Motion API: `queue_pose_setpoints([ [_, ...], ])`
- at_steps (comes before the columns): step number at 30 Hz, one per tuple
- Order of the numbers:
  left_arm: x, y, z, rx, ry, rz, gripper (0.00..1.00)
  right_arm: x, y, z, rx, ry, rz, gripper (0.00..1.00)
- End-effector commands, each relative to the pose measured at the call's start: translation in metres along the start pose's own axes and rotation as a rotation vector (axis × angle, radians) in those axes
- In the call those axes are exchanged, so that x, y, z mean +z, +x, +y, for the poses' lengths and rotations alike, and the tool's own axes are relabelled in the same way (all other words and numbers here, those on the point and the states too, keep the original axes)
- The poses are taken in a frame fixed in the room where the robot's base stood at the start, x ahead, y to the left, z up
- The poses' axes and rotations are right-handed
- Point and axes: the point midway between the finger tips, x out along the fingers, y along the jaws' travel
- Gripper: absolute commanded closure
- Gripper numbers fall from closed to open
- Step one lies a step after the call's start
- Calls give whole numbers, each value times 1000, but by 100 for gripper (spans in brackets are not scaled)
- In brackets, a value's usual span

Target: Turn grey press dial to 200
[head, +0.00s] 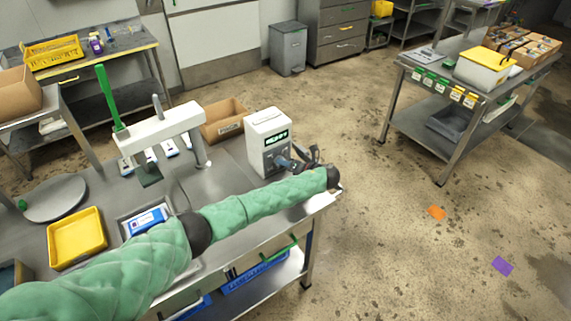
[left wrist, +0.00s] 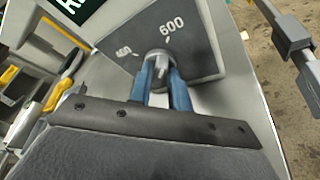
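The white press unit (head: 268,142) stands on the steel bench, with a dark display of green letters and a grey front panel. The grey dial (left wrist: 160,61) sits on that panel in the left wrist view. The mark 600 is above it to the right, and a smaller, blurred mark is to its left. My left gripper (head: 290,164) is at the panel; its two blue fingers (left wrist: 161,75) lie close on either side of the dial and appear shut on it. The fingers partly hide the dial, and I cannot read its setting. My right gripper is not in view.
A white press frame (head: 160,134) with a green lever (head: 109,98) stands left on the bench (head: 225,178). A cardboard box (head: 224,119) is behind the press unit, and a yellow tray (head: 77,238) is at the left. Open floor lies right of the bench.

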Motion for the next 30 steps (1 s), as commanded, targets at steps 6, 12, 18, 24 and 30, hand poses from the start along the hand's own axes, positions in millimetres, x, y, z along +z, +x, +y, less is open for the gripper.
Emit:
queue_pose_setpoints([
  [6, 0, -1, 0, -1, 0, 0, 100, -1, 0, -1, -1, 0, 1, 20],
  [12, 0, -1, 0, -9, -18, 0, 100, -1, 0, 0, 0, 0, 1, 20],
  [18, 0, -2, 1, -45, -100, 0, 100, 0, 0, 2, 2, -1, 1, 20],
  [24, 0, -2, 3, -100, -234, 0, 100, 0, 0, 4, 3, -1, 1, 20],
  [30, 0, -2, 4, -158, -372, 0, 100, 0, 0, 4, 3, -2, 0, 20],
])
